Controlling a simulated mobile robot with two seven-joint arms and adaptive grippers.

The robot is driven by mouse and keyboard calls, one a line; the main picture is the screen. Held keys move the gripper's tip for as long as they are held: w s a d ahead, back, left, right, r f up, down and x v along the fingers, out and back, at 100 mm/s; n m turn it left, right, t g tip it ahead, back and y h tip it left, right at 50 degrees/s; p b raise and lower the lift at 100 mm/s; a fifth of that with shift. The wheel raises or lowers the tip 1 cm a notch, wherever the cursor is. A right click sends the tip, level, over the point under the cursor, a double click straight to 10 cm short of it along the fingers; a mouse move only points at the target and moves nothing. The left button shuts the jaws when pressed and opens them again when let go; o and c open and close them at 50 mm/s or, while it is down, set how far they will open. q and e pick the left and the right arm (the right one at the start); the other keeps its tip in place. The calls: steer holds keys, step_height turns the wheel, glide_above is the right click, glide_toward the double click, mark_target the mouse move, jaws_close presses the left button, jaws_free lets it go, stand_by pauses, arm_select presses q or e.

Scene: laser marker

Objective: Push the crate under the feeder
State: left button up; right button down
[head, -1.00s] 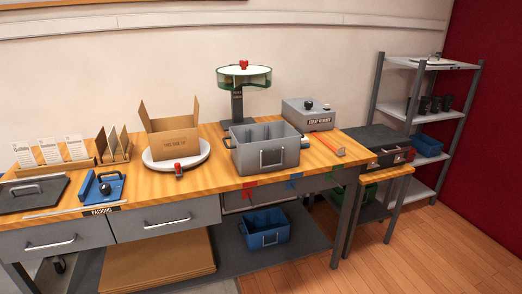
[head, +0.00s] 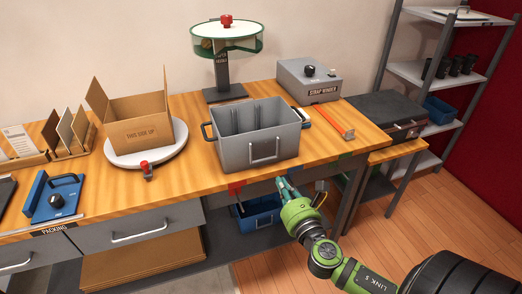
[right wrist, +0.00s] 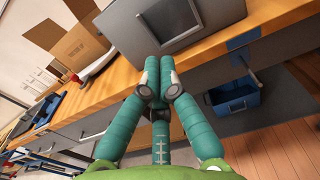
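The grey crate (head: 233,151) stands upright on the wooden table, its front handle facing me; the part of it I can see inside is empty. The feeder (head: 222,43), a green-rimmed round drum with a white lid and red knob, stands on a dark post behind the crate and a little left. The crate is in front of the post, not beneath the drum. My right gripper (head: 284,188) is in front of the table edge, near the crate's front. In the right wrist view its teal fingertips (right wrist: 159,75) are together, pointing at the crate wall (right wrist: 215,12). Contact cannot be told. My left gripper is out of view.
A cardboard box (head: 140,130) sits on a white turntable (head: 178,151) left of the crate. A grey strap winder (head: 309,80) and an orange-red bar (head: 334,122) lie to its right. A blue bin (head: 258,215) is below the table.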

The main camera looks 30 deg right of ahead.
steer(key=p, duration=0.1)
glide_toward(262, 150)
steer(key=x, duration=0.6)
steer(key=shift+a+r+p, duration=0.1)
steer(key=shift+r+p, duration=0.05)
steer(key=shift+p, duration=0.15)
steer(key=shift+w, duration=0.5)
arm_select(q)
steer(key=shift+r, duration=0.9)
